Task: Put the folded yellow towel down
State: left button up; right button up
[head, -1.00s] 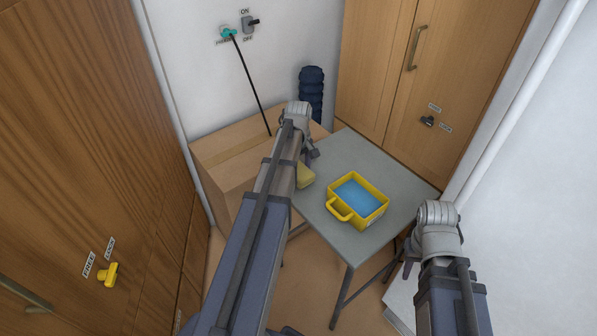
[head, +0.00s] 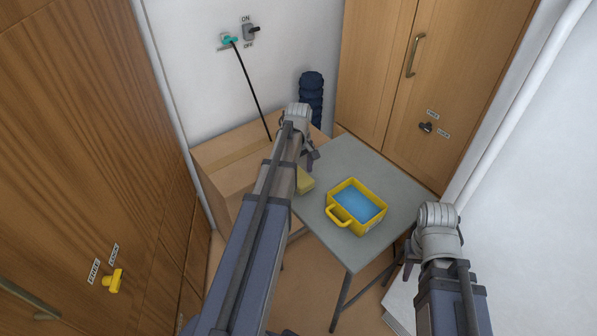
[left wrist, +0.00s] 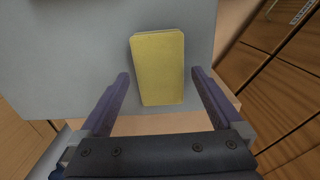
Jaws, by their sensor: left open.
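The folded yellow towel (left wrist: 158,68) lies flat on the grey table (left wrist: 60,60), near the table's edge. In the head view only a part of the towel (head: 305,181) shows beside my left arm. My left gripper (left wrist: 158,85) is open, with one finger on each side of the towel's near end and a gap on both sides. It also shows in the head view (head: 309,160), partly hidden by its own arm. My right gripper (head: 408,262) is at the lower right, beside the table; its fingers are too hidden to judge.
A yellow basket (head: 344,218) with a blue inside stands on the table (head: 385,165), right of the towel. Wooden cabinets (head: 375,70) stand at the back.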

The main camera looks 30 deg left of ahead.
aim_at(299, 176)
pick_arm(q)
notch_tip(299, 176, up, 10)
jog(key=p, duration=0.9)
jog(key=s+d+m, duration=0.5)
jog(key=d, duration=0.5)
jog(key=s+d+m, duration=0.6)
jog(key=d, duration=0.4)
jog(key=s+d+m+y, duration=0.1)
jog(key=s+d+m, duration=0.4)
jog(key=d, duration=0.5)
jog(key=shift+s+m, duration=0.25)
jog(key=shift+m, duration=0.45)
jog(key=shift+r, duration=0.15)
notch_tip(299, 176, up, 2)
jog(key=shift+r+p, duration=0.1)
jog(key=shift+p, duration=1.05)
